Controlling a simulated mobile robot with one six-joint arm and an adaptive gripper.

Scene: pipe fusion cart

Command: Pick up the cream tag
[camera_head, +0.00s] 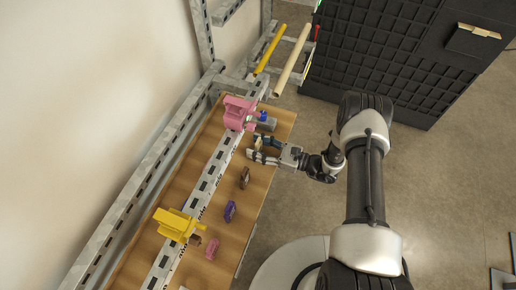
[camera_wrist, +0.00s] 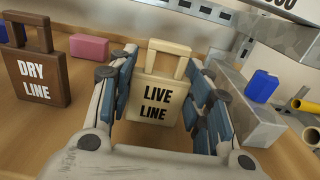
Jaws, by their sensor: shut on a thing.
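The cream tag (camera_wrist: 158,98) reads "LIVE LINE" and has a square loop handle on top. In the wrist view it stands upright between the two fingers of my gripper (camera_wrist: 160,95), which are shut on it. In the head view my gripper (camera_head: 259,148) is at the right side of the wooden bench, below the pink clamp, and the cream tag (camera_head: 259,144) shows only as a small pale patch between the fingers. I cannot tell whether the tag touches the bench.
A brown "DRY LINE" tag (camera_wrist: 38,75) stands to the left in the wrist view. A slotted metal rail (camera_head: 209,182) carries a pink clamp (camera_head: 238,112) and a yellow clamp (camera_head: 176,224). A blue piece (camera_wrist: 262,86) is at right.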

